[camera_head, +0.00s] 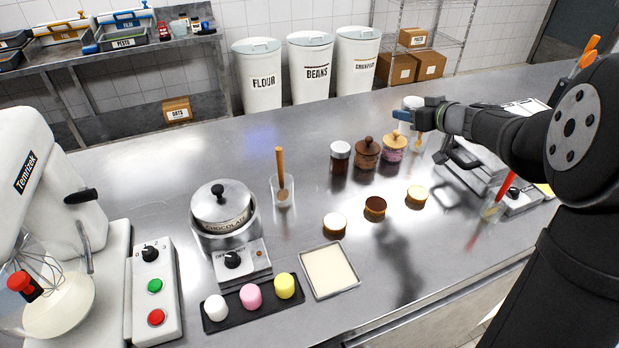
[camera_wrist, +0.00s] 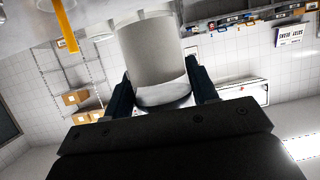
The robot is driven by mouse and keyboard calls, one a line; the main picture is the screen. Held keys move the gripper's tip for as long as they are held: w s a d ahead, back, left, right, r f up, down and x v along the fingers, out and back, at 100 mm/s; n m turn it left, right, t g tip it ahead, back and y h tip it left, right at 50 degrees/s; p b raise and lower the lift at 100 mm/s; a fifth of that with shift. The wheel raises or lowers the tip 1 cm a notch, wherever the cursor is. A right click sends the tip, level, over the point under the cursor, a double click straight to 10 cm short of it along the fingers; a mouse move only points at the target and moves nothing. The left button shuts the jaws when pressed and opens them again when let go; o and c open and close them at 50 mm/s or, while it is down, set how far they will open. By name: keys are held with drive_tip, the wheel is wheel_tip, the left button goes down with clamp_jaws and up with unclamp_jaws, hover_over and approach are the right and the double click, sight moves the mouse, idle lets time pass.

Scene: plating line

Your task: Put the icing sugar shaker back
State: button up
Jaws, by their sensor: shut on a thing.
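My gripper (camera_head: 408,116) is shut on the icing sugar shaker, a pale cylinder whose top (camera_head: 412,102) shows just behind the jaws at the right of the head view. In the wrist view the shaker (camera_wrist: 153,48) is a grey-white cylinder between the two dark fingers (camera_wrist: 163,92), with a white band at its near end. The gripper and shaker are above the counter beside the jars; the shaker's base is hidden in the head view, so I cannot tell whether it touches the counter.
Three lidded jars (camera_head: 367,153) stand left of the gripper, and a clear glass (camera_head: 418,140) is just below it. A metal scale-like device (camera_head: 470,170) is at the right. The far counter is clear.

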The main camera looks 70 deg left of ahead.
drive_tip(key=s+a+f+n+g, duration=0.1)
drive_tip(key=s+a+f, duration=0.2)
drive_tip(key=s, duration=0.5)
drive_tip(key=s+a+f+n+g+h, duration=0.1)
drive_tip(key=s+a+f+n+g, duration=0.1)
drive_tip(key=s+f, duration=0.3)
drive_tip(key=s+a+f+n+g, duration=0.1)
drive_tip(key=s+a+f, duration=0.4)
drive_tip(key=s, duration=0.6)
drive_tip(key=shift+s+a+n+g, duration=0.1)
drive_tip(key=shift+s+n+g, duration=0.25)
drive_tip(key=shift+g, duration=0.25)
drive_tip(key=shift+w+f, duration=0.1)
drive_tip(key=shift+f, duration=1.6)
drive_tip(key=o, duration=1.1)
drive_tip(key=shift+f, duration=0.15)
drive_tip(key=shift+c, duration=0.2)
